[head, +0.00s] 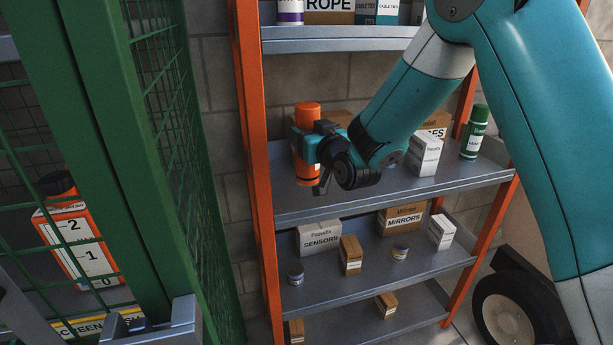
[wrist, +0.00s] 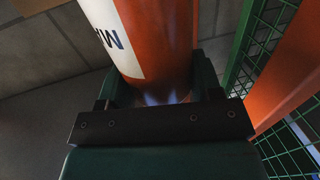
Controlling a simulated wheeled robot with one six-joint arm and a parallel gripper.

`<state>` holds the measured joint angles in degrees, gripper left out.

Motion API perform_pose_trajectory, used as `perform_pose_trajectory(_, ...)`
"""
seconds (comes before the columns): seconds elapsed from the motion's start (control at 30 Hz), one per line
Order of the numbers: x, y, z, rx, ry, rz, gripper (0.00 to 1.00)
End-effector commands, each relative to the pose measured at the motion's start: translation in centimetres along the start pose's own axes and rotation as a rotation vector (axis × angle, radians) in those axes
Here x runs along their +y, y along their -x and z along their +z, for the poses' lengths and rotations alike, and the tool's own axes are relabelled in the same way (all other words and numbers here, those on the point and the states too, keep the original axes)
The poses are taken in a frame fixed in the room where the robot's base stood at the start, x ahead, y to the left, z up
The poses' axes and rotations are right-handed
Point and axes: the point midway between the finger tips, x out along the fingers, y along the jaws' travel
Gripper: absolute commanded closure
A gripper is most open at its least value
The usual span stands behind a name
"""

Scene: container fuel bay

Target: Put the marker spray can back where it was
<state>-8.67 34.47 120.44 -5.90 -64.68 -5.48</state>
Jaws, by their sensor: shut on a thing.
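The marker spray can (head: 307,118) is an orange cylinder with an orange cap, held upright in my gripper (head: 318,148). It is at the left end of the shelf unit's middle board (head: 400,190), near the orange post. I cannot tell whether its base touches the board. In the wrist view the can (wrist: 165,35) stands between the jaws (wrist: 160,92), with part of a white label and dark lettering showing. The jaws are shut on it.
A green spray can (head: 474,132) and a white box (head: 424,154) stand to the right on the same board; cartons are behind my gripper. The board below holds several boxes, including a sensors box (head: 319,237). A green mesh cage (head: 170,90) stands close on the left.

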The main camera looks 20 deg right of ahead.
Motion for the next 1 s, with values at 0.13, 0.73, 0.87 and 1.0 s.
perform_pose_trajectory(0.13, -0.2, -0.1, 2.6, 0.0, -0.001, -0.002, 1.0)
perform_pose_trajectory(0.73, 0.1, 0.0, 7.2, 0.006, 0.0, 0.002, 1.0)
perform_pose_trajectory(0.87, 0.1, 0.0, 7.3, 0.005, 0.0, 0.002, 1.0)
perform_pose_trajectory(1.0, 0.1, 0.0, 7.5, 0.002, 0.001, 0.002, 0.25)
